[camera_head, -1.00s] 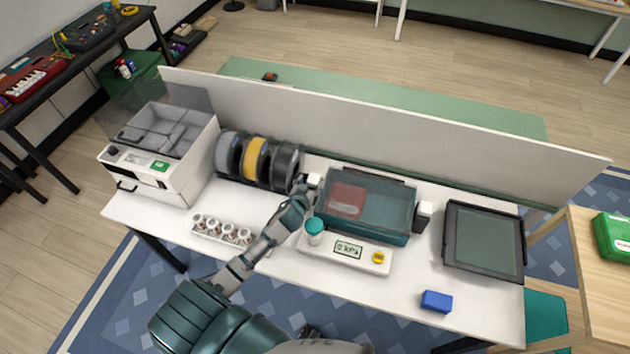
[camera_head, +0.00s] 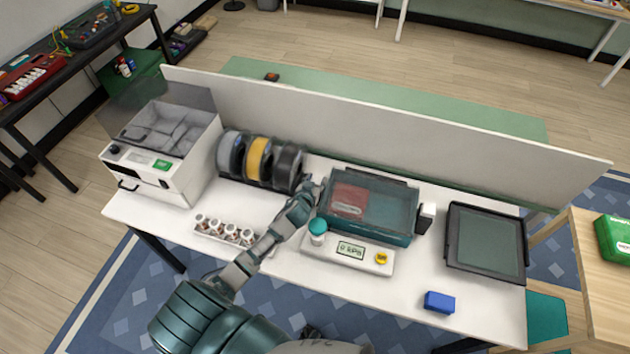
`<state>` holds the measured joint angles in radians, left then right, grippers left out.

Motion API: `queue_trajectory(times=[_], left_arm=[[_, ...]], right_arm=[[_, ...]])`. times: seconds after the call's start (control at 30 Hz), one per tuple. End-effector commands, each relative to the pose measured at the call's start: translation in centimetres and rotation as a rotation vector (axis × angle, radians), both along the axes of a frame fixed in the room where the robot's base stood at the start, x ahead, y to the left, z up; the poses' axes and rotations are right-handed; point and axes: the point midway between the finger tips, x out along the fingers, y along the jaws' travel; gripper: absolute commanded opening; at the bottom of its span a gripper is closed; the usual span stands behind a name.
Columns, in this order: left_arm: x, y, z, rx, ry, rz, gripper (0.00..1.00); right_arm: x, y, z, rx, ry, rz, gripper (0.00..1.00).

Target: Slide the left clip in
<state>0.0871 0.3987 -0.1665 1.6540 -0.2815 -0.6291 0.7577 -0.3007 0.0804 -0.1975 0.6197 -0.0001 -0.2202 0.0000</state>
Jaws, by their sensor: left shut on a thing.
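A teal box with a clear lid (camera_head: 365,207) sits on the white table, with a red sheet showing inside at its left. My left gripper (camera_head: 311,186) is at the box's left end, shut on the left clip. The clip itself is hidden by the fingers and the box edge, so how far in it sits cannot be told. The white right clip (camera_head: 427,214) stands at the box's right end, with a dark part beside the box. My right gripper is not in view.
A white console with a gauge display (camera_head: 348,251) and a teal-capped knob (camera_head: 317,226) lies just in front of the box. Filament spools (camera_head: 258,159) stand close left of the gripper. A dark framed panel (camera_head: 485,242) and a blue block (camera_head: 439,301) are at right.

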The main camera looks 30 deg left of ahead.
Motion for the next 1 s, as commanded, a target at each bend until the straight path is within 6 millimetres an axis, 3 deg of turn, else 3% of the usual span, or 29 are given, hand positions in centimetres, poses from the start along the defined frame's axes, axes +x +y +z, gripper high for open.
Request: queue_trajectory(times=[0.2,0.47,0.5,0.6,0.8,0.87,1.0], left_arm=[[0.5,-2.6,-0.2,0.0,0.008,0.007,0.0],[0.5,-2.9,-0.3,0.002,0.01,0.004,0.0],[0.5,-2.9,-0.4,0.0,0.01,0.002,0.5],[0.5,-2.9,-0.3,-0.001,0.009,0.002,0.71],[0.5,-2.8,-0.2,0.001,0.006,0.003,0.71],[0.5,-2.8,-0.1,0.001,0.005,0.003,0.71],[0.6,-2.7,1.0,0.002,0.003,0.004,0.71]], right_arm=[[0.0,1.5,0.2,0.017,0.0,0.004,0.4],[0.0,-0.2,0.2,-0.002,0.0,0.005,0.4],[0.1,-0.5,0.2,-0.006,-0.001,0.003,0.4],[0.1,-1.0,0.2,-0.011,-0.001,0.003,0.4],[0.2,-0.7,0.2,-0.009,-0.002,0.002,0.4],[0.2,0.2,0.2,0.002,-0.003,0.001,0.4],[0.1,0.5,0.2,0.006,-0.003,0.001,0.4]])
